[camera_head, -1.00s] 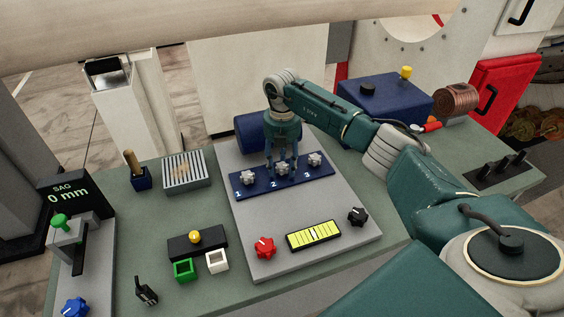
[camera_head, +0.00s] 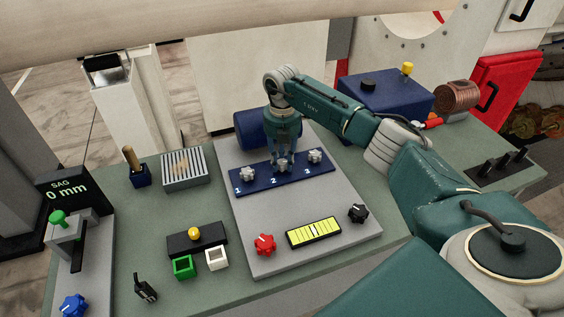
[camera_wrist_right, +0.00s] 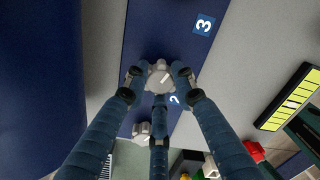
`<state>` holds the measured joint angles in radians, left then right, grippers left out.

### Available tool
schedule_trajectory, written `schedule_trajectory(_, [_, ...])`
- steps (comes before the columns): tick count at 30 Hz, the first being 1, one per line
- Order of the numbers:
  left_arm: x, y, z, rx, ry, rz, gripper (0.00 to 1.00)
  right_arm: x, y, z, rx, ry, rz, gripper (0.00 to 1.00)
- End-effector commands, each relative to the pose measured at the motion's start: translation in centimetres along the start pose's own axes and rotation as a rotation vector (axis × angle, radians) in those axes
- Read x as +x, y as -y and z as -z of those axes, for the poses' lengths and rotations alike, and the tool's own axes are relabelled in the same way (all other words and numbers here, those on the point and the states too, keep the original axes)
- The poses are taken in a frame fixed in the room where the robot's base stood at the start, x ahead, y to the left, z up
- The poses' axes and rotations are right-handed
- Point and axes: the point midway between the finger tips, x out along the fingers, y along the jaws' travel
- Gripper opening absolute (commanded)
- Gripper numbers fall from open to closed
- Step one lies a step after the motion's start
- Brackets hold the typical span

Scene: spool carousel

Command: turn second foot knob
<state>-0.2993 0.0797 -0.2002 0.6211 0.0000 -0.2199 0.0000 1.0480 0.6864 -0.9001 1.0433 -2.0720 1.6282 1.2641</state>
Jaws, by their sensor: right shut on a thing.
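Three grey star-shaped foot knobs sit in a row on a blue strip (camera_head: 262,183) marked with white numbers. The second foot knob (camera_wrist_right: 157,77) is the middle one, beside the label 2. My right gripper (camera_head: 282,160) points down over it, and its fingers are closed around the knob in the right wrist view (camera_wrist_right: 160,82). The fingers partly hide this knob in the head view. The first knob (camera_head: 247,174) is to its left and the third knob (camera_head: 315,156) to its right, both untouched. My left gripper is not in view.
The strip lies on a grey plate (camera_head: 300,205) with a red knob (camera_head: 264,244), a yellow level display (camera_head: 313,233) and a black knob (camera_head: 357,213) in front. A blue cylinder (camera_head: 250,131) lies behind. A display (camera_head: 67,189) at left reads "SAG 0 mm".

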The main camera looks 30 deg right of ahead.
Motion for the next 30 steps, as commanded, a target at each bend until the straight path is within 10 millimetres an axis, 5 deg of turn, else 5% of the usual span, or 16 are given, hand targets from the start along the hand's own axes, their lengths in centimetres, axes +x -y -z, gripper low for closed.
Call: schedule_trajectory(30, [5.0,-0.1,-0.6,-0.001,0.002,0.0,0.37,0.1,0.0,-0.1,-0.934,0.003,-0.001,0.0])
